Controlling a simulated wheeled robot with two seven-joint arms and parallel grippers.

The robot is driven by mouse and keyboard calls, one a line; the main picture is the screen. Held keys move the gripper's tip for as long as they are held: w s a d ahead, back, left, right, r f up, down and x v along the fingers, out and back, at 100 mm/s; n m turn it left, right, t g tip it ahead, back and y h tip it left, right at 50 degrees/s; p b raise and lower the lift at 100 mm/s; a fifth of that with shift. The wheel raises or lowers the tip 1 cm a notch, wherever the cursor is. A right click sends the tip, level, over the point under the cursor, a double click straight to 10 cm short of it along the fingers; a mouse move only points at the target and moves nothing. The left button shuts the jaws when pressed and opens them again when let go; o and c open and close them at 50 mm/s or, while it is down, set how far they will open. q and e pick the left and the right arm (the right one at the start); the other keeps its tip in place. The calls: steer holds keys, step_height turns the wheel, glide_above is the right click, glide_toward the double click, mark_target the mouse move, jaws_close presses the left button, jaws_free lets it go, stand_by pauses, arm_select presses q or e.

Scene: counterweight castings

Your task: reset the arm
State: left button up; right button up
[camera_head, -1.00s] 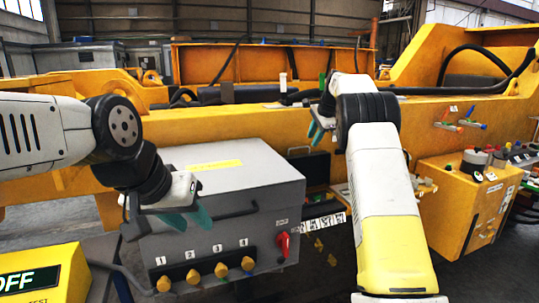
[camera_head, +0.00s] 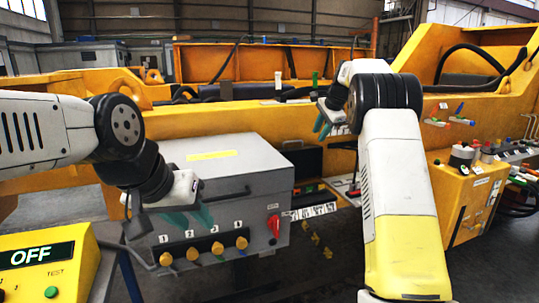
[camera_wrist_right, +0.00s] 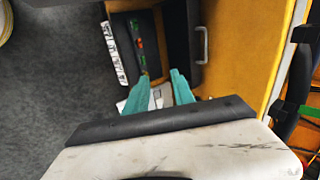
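My left gripper (camera_head: 192,217) hangs in front of the grey control box, its teal fingers pointing down with a gap between them. It holds nothing that I can see. My right gripper (camera_head: 322,124) is in front of the yellow machine frame, right of the grey box. In the right wrist view its two teal fingers (camera_wrist_right: 160,90) stand apart with nothing gripped. My right forearm crosses the head view from the bottom right.
The grey box (camera_head: 222,165) has several yellow knobs and a red switch (camera_head: 274,224). A yellow box (camera_head: 40,268) reading OFF stands at the lower left. A yellow frame (camera_head: 230,117) spans the back. A yellow control box (camera_head: 462,190) is at the right, behind my right forearm.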

steer(key=s+r+n, duration=0.3)
steer(key=s+r, duration=0.1)
steer(key=s, duration=0.8)
steer(key=s+r+n, duration=0.3)
steer(key=s, duration=0.8)
steer(key=s+a+f+n, duration=0.2)
steer(key=s+f+n, duration=0.2)
steer(key=s, duration=0.9)
steer(key=s+a+f+n, duration=0.2)
steer(key=s+f, duration=0.4)
steer(key=s, duration=0.7)
steer(key=shift+a+f+n, duration=0.15)
steer(key=shift+n, duration=0.75)
